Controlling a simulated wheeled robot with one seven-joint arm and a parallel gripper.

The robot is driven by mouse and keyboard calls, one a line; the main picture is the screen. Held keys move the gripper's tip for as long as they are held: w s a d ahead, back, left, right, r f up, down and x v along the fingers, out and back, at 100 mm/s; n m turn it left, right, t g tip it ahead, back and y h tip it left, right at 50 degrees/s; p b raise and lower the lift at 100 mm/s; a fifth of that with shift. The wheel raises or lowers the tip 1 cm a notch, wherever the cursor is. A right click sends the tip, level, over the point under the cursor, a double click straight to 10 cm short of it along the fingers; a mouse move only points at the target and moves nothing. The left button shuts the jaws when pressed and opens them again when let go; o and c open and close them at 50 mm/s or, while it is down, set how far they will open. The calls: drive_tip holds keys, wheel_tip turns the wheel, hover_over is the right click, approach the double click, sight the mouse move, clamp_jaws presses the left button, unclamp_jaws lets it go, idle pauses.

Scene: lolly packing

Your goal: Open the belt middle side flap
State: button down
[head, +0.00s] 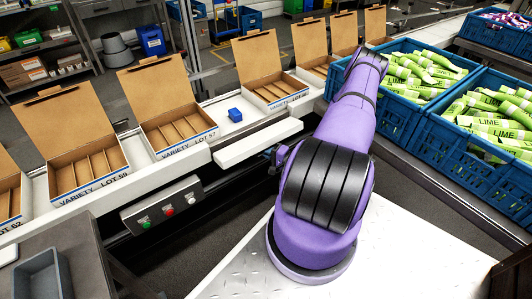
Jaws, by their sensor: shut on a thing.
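The belt middle side flap appears to be the white panel (258,143) at the near edge of the belt (212,108), left of my arm. Its broad top face and thin front edge show. My gripper (273,155) shows only in part, at the flap's near edge, with my purple arm covering most of it. It is shut on the flap, though the fingertips are hard to make out.
Open brown cartons (177,130) line the belt. A control box (166,206) with buttons hangs below its near side. Blue crates (433,135) of green lime packs stand right of my arm. A grey tray (42,275) is at lower left.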

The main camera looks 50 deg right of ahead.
drive_tip(key=c, duration=1.5)
unclamp_jaws()
drive_tip(key=shift+o, duration=0.2)
drive_tip(key=s+d, duration=0.1)
drive_tip(key=s, duration=0.9)
drive_tip(key=shift+s+d+r, duration=0.15)
drive_tip(key=shift+s+d, duration=0.15)
drive_tip(key=shift+s, duration=0.05)
